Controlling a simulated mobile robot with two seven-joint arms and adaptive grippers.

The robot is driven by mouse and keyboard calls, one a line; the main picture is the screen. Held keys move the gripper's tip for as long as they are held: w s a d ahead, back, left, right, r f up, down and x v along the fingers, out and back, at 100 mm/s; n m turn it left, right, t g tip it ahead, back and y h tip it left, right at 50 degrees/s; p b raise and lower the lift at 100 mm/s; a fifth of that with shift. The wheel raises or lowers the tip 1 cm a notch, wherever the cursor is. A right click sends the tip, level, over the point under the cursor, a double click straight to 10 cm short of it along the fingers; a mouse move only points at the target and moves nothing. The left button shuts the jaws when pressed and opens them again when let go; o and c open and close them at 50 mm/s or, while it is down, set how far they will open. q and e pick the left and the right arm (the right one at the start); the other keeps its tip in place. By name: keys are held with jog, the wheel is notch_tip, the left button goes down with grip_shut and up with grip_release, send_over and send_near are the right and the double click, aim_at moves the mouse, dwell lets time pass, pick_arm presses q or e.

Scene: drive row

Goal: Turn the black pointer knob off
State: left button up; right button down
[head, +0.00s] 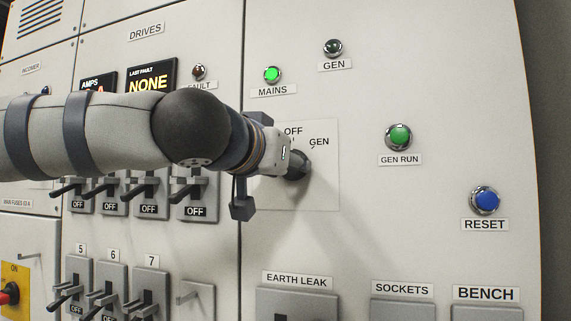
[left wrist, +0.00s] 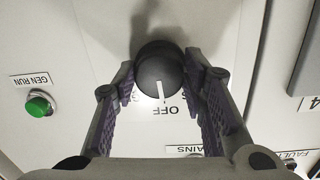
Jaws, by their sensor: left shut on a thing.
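The black pointer knob (left wrist: 159,66) sits on the light panel plate (head: 322,185). In the left wrist view, which is turned upside down, its white line points down the picture, toward the OFF label (left wrist: 169,111). My left gripper (left wrist: 161,75) has one finger on each side of the knob and is shut on it. In the head view the gripper (head: 291,163) reaches the plate from the left and hides most of the knob. The OFF and GEN labels show above it. My right gripper is in neither view.
A lit green MAINS lamp (head: 272,74) and a dark GEN lamp (head: 333,47) are above. A green GEN RUN button (head: 399,137) and a blue RESET button (head: 485,200) are to the right. Levered OFF switches (head: 149,192) stand below my left arm.

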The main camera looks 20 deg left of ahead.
pick_arm(q)
jog(key=shift+m, duration=0.3)
dwell(0.4)
jog(key=o, duration=1.2)
jog(key=shift+a, duration=0.1)
jog(key=shift+c, duration=0.2)
jog(key=s+a, duration=0.1)
jog(key=s, duration=1.1)
jog(key=shift+r, duration=0.35)
